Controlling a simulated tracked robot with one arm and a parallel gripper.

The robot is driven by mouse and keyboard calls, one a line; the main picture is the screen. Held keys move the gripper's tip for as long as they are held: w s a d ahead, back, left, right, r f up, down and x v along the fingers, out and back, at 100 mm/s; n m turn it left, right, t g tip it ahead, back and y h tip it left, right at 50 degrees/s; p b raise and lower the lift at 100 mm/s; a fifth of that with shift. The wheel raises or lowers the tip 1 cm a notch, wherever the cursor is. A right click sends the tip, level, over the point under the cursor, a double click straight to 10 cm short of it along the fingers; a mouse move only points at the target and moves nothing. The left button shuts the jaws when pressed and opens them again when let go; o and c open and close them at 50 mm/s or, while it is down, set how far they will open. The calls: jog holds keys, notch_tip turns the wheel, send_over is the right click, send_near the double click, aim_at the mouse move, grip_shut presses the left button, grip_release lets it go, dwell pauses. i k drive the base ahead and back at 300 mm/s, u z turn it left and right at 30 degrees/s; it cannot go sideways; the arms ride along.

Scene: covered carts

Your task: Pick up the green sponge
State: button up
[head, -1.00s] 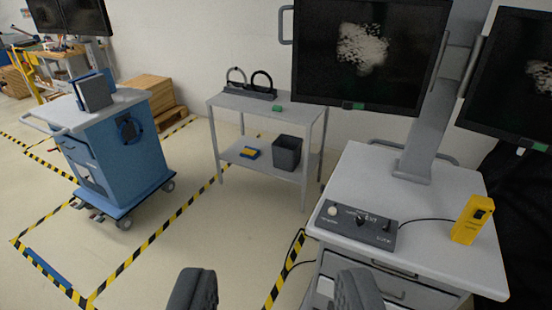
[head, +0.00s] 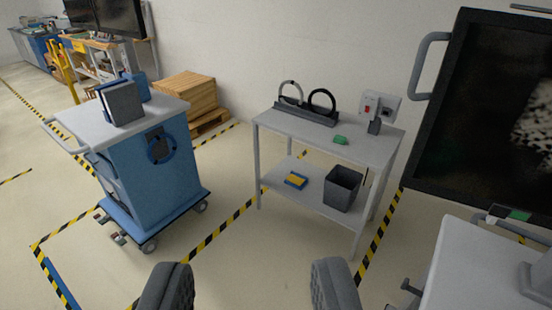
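The green sponge (head: 340,140) is a small green block lying on the top shelf of a grey two-tier cart (head: 285,126), near its front edge. My gripper (head: 250,288) shows at the bottom of the view with its two dark fingers wide apart and nothing between them. It is well short of the cart, in front of it and to the lower left of the sponge.
On the cart's top stand a rack with two rings (head: 307,107) and a grey-red device (head: 378,110). Its lower shelf holds a yellow-blue block (head: 296,180) and a dark bin (head: 342,187). A blue cart (head: 160,185) stands left, a monitor cart (head: 470,265) right. Floor between is clear.

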aim_at(339, 140)
jog(key=u, duration=0.05)
jog(key=i, duration=1.6)
jog(key=z, duration=0.5)
jog(key=i, duration=1.4)
jog(key=z, duration=0.65)
jog(key=i, duration=0.75)
jog(key=z, duration=0.15)
